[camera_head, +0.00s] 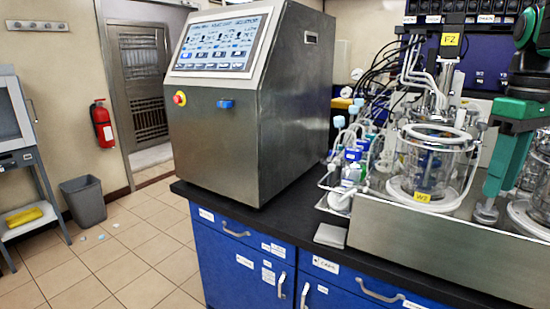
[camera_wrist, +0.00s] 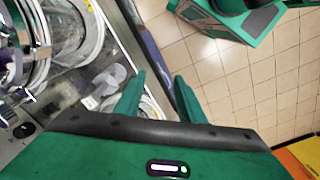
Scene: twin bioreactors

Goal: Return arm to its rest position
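My gripper (camera_head: 500,185), green with a black wrist, hangs at the right side of the head view. The left vessel (camera_head: 432,160) carries a yellow tag. The right vessel (camera_head: 541,180) is partly hidden behind my gripper and cut by the frame edge. A grey fitting (camera_head: 486,212) shows by the fingertips; I cannot tell whether they touch.
A steel control cabinet (camera_head: 250,120) with a screen stands on the dark bench (camera_head: 265,218) at left. Tubes and small bottles (camera_head: 352,165) crowd the area beside the left vessel. A grey bin (camera_head: 84,202) stands there.

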